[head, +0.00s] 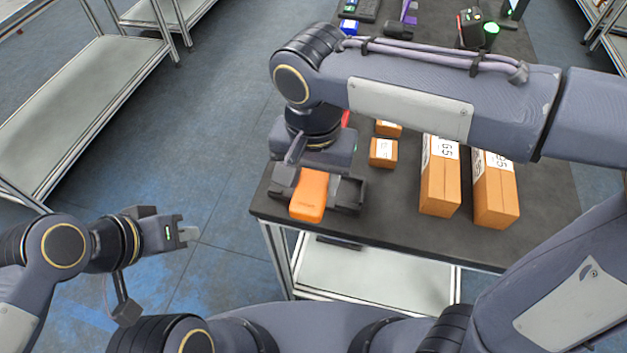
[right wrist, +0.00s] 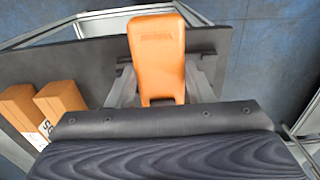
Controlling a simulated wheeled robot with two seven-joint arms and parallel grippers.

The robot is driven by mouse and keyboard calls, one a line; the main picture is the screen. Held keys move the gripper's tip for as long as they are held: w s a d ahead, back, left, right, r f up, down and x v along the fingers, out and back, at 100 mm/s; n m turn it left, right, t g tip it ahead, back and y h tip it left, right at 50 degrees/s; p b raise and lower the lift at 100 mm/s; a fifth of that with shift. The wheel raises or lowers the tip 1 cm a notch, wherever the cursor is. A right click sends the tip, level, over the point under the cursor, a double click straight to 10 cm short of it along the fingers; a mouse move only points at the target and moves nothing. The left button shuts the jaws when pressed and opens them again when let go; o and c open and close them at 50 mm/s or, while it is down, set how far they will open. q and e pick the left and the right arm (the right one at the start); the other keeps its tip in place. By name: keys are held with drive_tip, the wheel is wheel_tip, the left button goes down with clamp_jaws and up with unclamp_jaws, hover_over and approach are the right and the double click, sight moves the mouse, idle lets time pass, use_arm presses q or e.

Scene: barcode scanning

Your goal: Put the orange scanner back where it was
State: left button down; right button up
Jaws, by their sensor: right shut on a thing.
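The orange scanner (head: 310,195) is at the front left corner of the dark table, in the grip of my right gripper (head: 318,188). In the right wrist view the scanner (right wrist: 157,55) sits between the two fingers of my right gripper (right wrist: 160,85), which are shut on it. Whether the scanner touches the tabletop cannot be told. My left gripper (head: 188,234) is off to the left of the table, over the floor, and seems empty; its finger gap is too small to judge.
The table (head: 390,225) holds two tall boxes (head: 440,190) (head: 495,195) and small boxes (head: 383,152) right of the scanner. Purple, green-lit and dark items (head: 470,28) stand at the far end. Shelves (head: 80,100) stand left. My right arm hides the table's middle.

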sight(313, 175)
drive_tip(key=w+f, duration=0.4)
drive_tip(key=f, duration=0.1)
drive_tip(key=shift+f, duration=0.1)
drive_tip(key=shift+w+f, duration=0.15)
drive_tip(key=shift+f, duration=0.75)
drive_tip(key=shift+w+f, duration=0.15)
drive_tip(key=shift+f, duration=0.75)
drive_tip(key=shift+f, duration=0.2)
drive_tip(key=o, duration=1.1)
drive_tip(key=shift+o, duration=0.2)
wheel_tip(313, 175, up, 12)
drive_tip(key=shift+r+p, duration=0.25)
drive_tip(key=shift+p, duration=0.15)
